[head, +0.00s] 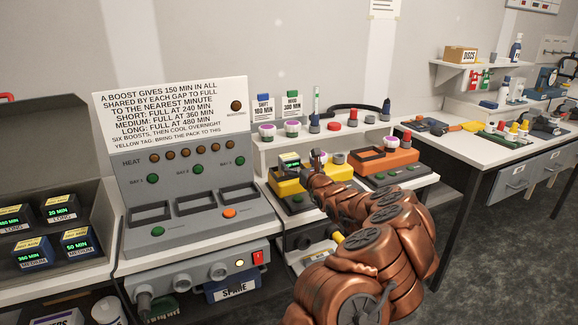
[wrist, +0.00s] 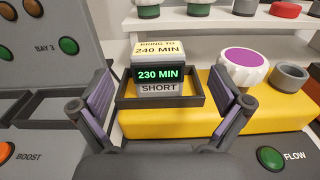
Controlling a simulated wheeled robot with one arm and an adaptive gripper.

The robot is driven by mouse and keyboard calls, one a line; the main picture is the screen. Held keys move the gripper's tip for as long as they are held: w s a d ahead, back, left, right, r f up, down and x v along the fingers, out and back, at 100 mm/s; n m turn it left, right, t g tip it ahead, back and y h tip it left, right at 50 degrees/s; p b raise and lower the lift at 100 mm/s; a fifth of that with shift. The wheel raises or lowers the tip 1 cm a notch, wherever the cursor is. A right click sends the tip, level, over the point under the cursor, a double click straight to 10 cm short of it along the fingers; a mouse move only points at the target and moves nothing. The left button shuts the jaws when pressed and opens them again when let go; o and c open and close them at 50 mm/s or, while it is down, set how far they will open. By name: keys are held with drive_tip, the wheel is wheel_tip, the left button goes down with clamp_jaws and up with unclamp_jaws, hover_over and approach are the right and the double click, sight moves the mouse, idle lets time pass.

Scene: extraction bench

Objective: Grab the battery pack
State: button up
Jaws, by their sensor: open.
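A battery pack (wrist: 160,70) stands upright in a dark tray on top of the yellow pump unit (wrist: 185,112). In the head view the pack (head: 290,162) shows just left of my gripper (head: 316,162). In the wrist view my gripper (wrist: 163,98) is open and empty, its purple-padded fingers left and right in front of the pack, apart from it. The pack's back is hidden.
The grey boost charger (head: 185,190) on the left has three empty bays. An open case (head: 50,205) holds several other packs. A white knob with a purple top (wrist: 243,70) stands close right of the pack. A white shelf (wrist: 220,22) runs behind; an orange unit (head: 385,160) sits right.

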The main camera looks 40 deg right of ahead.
sight(289, 156)
drive_tip(key=shift+p+x, duration=0.9)
drive_tip(key=shift+x, duration=0.95)
drive_tip(key=shift+p+x, duration=0.5)
drive_tip(key=shift+x, duration=0.6)
drive_tip(key=shift+w+d, duration=0.1)
drive_tip(key=shift+w, duration=0.55)
drive_tip(key=c, duration=1.7)
drive_tip(key=shift+o, duration=0.2)
